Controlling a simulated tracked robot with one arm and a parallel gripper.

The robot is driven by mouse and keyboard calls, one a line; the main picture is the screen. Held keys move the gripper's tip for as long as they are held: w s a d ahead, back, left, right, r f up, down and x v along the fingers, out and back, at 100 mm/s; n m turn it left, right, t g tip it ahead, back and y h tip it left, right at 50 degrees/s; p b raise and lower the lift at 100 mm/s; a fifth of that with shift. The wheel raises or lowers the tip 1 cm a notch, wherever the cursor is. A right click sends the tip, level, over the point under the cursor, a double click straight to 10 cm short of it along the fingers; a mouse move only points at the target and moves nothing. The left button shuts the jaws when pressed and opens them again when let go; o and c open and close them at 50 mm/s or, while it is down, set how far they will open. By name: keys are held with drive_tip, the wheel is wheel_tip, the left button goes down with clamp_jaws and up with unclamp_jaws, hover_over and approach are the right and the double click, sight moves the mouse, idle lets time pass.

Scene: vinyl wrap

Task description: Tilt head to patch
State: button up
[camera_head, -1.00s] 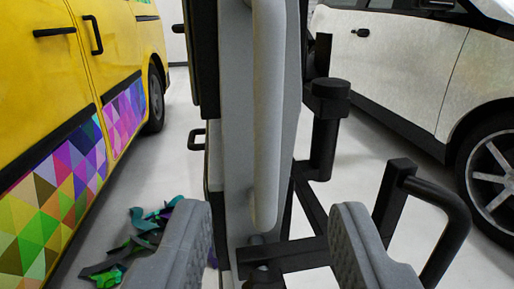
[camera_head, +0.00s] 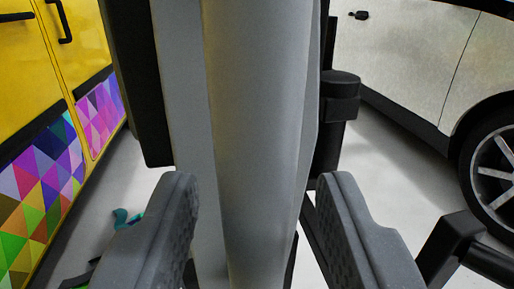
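The patch of multicoloured triangle vinyl (camera_head: 40,178) runs along the lower side of the yellow van at the left edge. It continues past a door seam (camera_head: 100,118), and its lower left is cut off by the frame. My gripper (camera_head: 258,190) is at the bottom middle, with two grey padded fingers wide apart. Nothing is held between them. The fingers are well to the right of the patch and not touching it. My grey column fills the middle and hides what lies behind it.
A white car (camera_head: 405,65) with a dark-tyred spoked wheel (camera_head: 493,170) stands at the right. Teal and green scraps (camera_head: 124,218) lie on the pale floor at the lower left, partly hidden by the left finger.

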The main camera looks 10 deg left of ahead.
drive_tip(key=shift+w, duration=0.65)
clamp_jaws()
drive_tip(key=shift+s+a+n, duration=0.2)
drive_tip(key=shift+a+n, duration=0.2)
drive_tip(key=shift+a, duration=0.35)
unclamp_jaws()
drive_tip(key=s+d+p, duration=0.1)
drive_tip(key=s+p, duration=0.1)
drive_tip(key=s, duration=1.1)
drive_tip(key=shift+s+d, duration=0.35)
drive_tip(key=shift+d, duration=0.05)
drive_tip(key=shift+f, duration=0.1)
